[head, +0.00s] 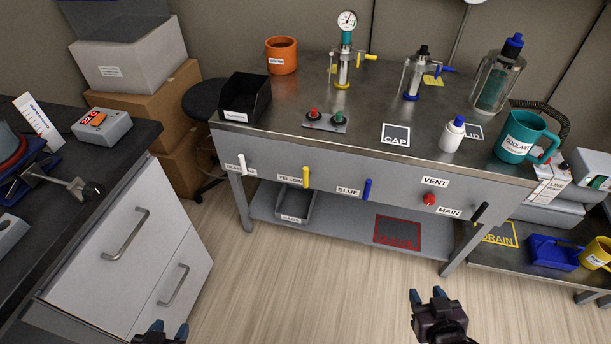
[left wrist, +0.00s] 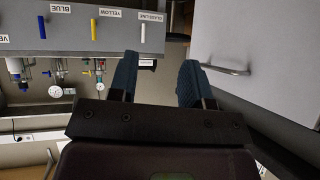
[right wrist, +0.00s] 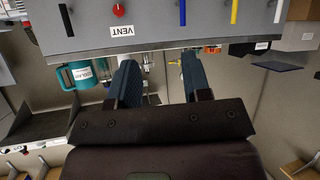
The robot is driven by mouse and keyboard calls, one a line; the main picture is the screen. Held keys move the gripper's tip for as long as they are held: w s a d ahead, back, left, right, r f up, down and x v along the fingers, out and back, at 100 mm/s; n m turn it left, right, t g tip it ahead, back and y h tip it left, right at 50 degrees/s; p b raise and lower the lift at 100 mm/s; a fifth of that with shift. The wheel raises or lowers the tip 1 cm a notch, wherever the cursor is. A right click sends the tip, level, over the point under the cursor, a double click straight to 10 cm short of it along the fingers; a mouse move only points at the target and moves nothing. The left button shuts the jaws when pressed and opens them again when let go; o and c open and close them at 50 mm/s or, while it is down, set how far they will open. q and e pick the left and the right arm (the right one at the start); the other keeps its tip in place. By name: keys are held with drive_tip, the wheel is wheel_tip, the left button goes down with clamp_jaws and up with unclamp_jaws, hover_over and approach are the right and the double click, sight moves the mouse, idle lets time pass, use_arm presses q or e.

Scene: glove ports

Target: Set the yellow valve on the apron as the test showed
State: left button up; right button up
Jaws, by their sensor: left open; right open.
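The yellow valve (head: 306,176) is a lever on the bench apron (head: 265,165), hanging about upright beside a YELLOW label (head: 289,177). It also shows in the left wrist view (left wrist: 93,28) and the right wrist view (right wrist: 235,11). My left gripper (head: 168,331) is open and empty, low by the white drawers. My right gripper (head: 428,297) is open and empty over the floor, in front of the bench. Neither touches the valve. On the bench top stands a glass column with a gauge (head: 347,20) and a yellow side tap.
The apron also carries a white lever (head: 242,164), a blue lever (head: 367,190), a red VENT knob (head: 429,199) and a tilted black MAIN lever (head: 480,212). Floor before the bench is clear.

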drive_tip(key=w+a+f+t+b, duration=0.2)
drive_tip(key=w+a+f+b, duration=0.15)
drive_tip(key=w, duration=0.65)
drive_tip(key=n+t+y+b, duration=0.3)
drive_tip(key=y+b, duration=0.3)
drive_tip(key=b, duration=0.2)
approach(306, 175)
drive_tip(key=w, duration=0.2)
drive_tip(key=b+x, duration=0.1)
drive_tip(key=x, duration=0.1)
drive_tip(key=b+x, duration=0.1)
drive_tip(key=x, duration=0.4)
drive_tip(key=shift+w+a+f+b, duration=0.3)
drive_tip(key=shift+a+f+b, duration=0.05)
drive_tip(key=shift+b, duration=0.05)
use_arm(q)
wheel_tip(306, 175, down, 8)
drive_tip(key=w+d+m, duration=0.1)
drive_tip(key=w+m, duration=0.1)
drive_tip(key=shift+d+f+h, duration=0.25)
drive_tip(key=shift+h, duration=0.15)
use_arm(e)
drive_tip(key=shift+w+a+r, duration=0.2)
drive_tip(key=shift+w, duration=0.4)
use_arm(q)
drive_tip(key=shift+s, duration=0.1)
drive_tip(key=shift+f, duration=0.15)
use_arm(e)
clamp_jaws()
